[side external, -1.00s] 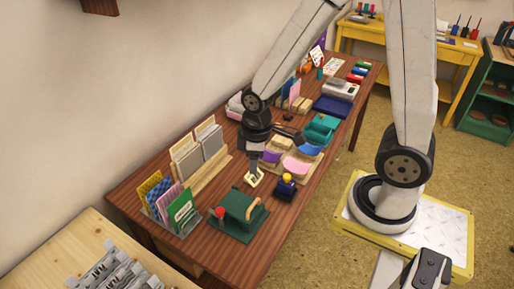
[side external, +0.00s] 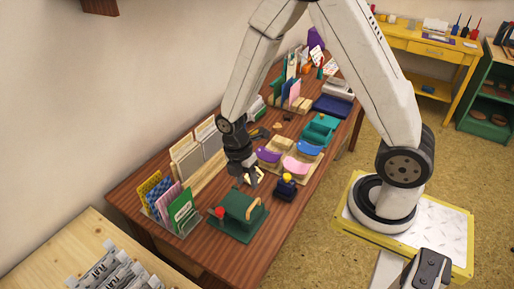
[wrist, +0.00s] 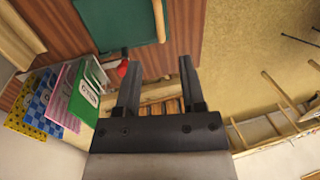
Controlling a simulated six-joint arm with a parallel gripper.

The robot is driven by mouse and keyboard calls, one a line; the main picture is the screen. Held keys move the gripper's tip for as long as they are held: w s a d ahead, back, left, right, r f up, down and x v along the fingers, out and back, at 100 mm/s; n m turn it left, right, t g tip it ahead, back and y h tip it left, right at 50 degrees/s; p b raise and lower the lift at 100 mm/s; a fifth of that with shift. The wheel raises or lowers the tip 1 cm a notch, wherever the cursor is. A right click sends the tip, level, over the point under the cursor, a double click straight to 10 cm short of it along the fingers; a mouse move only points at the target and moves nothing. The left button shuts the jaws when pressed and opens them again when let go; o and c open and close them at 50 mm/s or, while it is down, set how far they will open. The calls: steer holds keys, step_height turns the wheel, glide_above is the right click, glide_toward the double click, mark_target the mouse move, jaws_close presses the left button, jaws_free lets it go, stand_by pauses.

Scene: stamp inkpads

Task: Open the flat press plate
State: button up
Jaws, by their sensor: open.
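The flat press is dark green with a red knob (side external: 220,212) at its left and a curved wooden handle (side external: 252,208) at its right. Its green plate (side external: 238,206) lies on a green base at the table's near end. In the wrist view, part of the green plate (wrist: 110,22), the red knob (wrist: 123,69) and the wooden handle (wrist: 159,20) show at the top. My gripper (side external: 247,184) hangs behind and above the press, apart from it. In the wrist view my gripper (wrist: 159,75) has its fingers spread with nothing between them.
A rack of coloured cards (side external: 168,203) stands left of the press. A dark inkpad stamp with a yellow top (side external: 286,187) stands to its right. Grey panels on a wooden stand (side external: 198,152) are behind. Blotters and boxes fill the table's far part.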

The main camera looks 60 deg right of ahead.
mark_target(253, 204)
steer(key=shift+f, duration=0.1)
steer(key=shift+s+f, duration=0.25)
steer(key=shift+f, duration=1)
steer(key=shift+s+f, duration=0.25)
steer(key=shift+f, duration=0.95)
steer(key=shift+s+f, duration=0.25)
steer(key=shift+f, duration=1)
steer(key=shift+c, duration=0.2)
jaws_close()
